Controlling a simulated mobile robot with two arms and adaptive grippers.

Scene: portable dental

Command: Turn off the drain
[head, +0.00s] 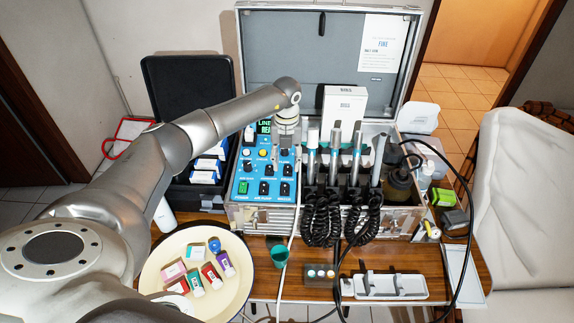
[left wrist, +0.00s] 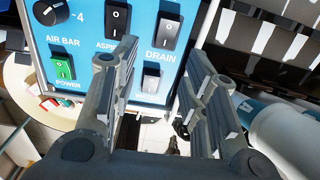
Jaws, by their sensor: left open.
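The blue control panel (head: 264,165) sits at the left of the open metal case, with knobs and rocker switches. In the left wrist view, the black drain switch (left wrist: 172,33) has I and O marks, with the DRAIN label below it. Its rocker position is hard to tell. My left gripper (left wrist: 160,62) is open and empty, with its two fingers in front of the panel, one each side of the DRAIN label. In the head view, my left arm reaches over the panel and its wrist (head: 286,125) hides part of it; the fingers show poorly. My right gripper is not in view.
Dental handpieces (head: 345,150) with coiled black cords stand right of the panel. A green power switch (left wrist: 63,67) and a grey switch (left wrist: 151,78) are close to the fingers. A round tray (head: 158,262) with small boxes and a green cup (head: 280,256) are in front.

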